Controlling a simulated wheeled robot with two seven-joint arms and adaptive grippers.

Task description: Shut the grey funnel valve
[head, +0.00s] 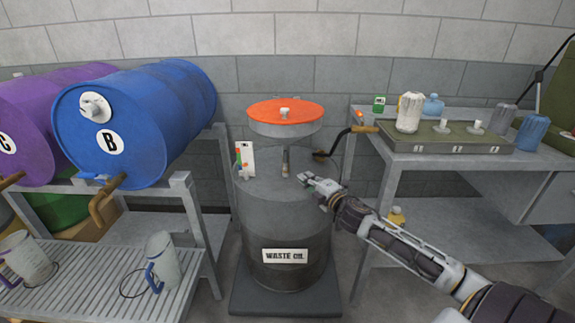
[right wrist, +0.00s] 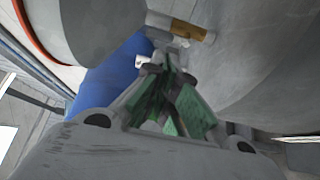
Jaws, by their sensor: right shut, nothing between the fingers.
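The grey funnel (head: 284,130) with its orange lid (head: 290,112) stands above the dark waste oil drum (head: 280,215). Its short stem with the valve (head: 285,160) runs down to the drum top; the handle's position is too small to tell. In the right wrist view a brass-coloured fitting (right wrist: 188,30) shows just beyond the fingertips, below the funnel's grey body (right wrist: 105,25). My right gripper (head: 304,178) is shut and empty, just right of the stem above the drum top. Its green-padded fingers also show in the right wrist view (right wrist: 168,62). My left gripper is out of view.
A blue drum (head: 140,110) and a purple drum (head: 35,125) lie on a rack at the left, with jugs (head: 162,258) on the grate below. A card (head: 245,158) stands on the waste drum. A bench (head: 385,148) with bottles is at the right.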

